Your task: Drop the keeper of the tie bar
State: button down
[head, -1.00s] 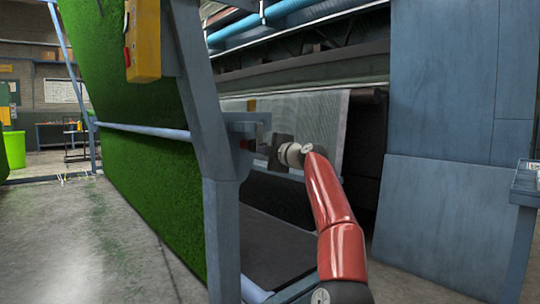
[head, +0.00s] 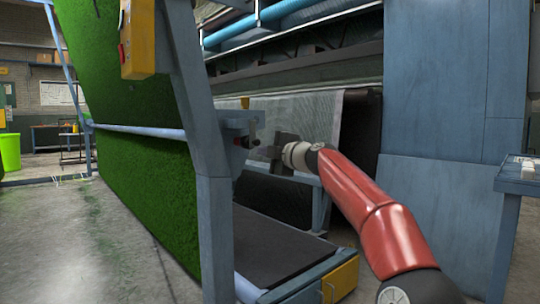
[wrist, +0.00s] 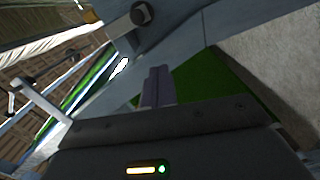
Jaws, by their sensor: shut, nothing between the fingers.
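The tie bar (head: 145,131) is a pale bar running across the face of the green turf to the blue-grey upright. A bracket (head: 236,123) juts right from that upright, with a small dark fitting (head: 248,142) on it. This may be the keeper, but its shape is too small to tell. My gripper (head: 262,153) is just right of the fitting, apparently apart from it, with its fingers shut and empty. In the wrist view the shut fingers (wrist: 158,88) point at a blue-grey beam. A dark round knob (wrist: 141,13) shows above them on that beam.
The upright (head: 200,160) stands close on the left, with a yellow control box (head: 138,38) high on it. A low dark platform (head: 275,248) with a yellow end lies below my arm. A blue-grey cabinet (head: 440,90) and a small table (head: 518,178) stand right.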

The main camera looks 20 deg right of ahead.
jog(key=shift+v, duration=1)
jog(key=s+a+f+m+g+h, duration=0.1)
jog(key=s+a+f+m+g, duration=0.1)
jog(key=s+a+f, duration=0.4)
jog(key=s+a+f+m+g+h, duration=0.1)
jog(key=a+f+g, duration=0.2)
jog(key=a+f, duration=0.35)
jog(key=s+a+f+m+g, duration=0.2)
jog(key=s+a+f, duration=0.2)
jog(key=a, duration=0.4)
jog(key=s+d+f+m+g+h, duration=0.1)
jog(key=s+d+f+m+g, duration=0.1)
jog(key=s+f+m, duration=0.6)
jog(key=s+d+f+m+g+h, duration=0.15)
jog(key=s+f, duration=0.25)
jog(key=s, duration=0.9)
jog(key=s+d+f+m+g+h, duration=0.1)
jog(key=s+d+f+m, duration=0.2)
jog(key=s+f+m, duration=0.5)
notch_tip(320, 180, up, 15)
jog(key=s+n+p, duration=0.2)
jog(key=n+p, duration=0.1)
jog(key=p, duration=1)
jog(key=shift+p, duration=0.3)
jog(key=shift+s, duration=0.15)
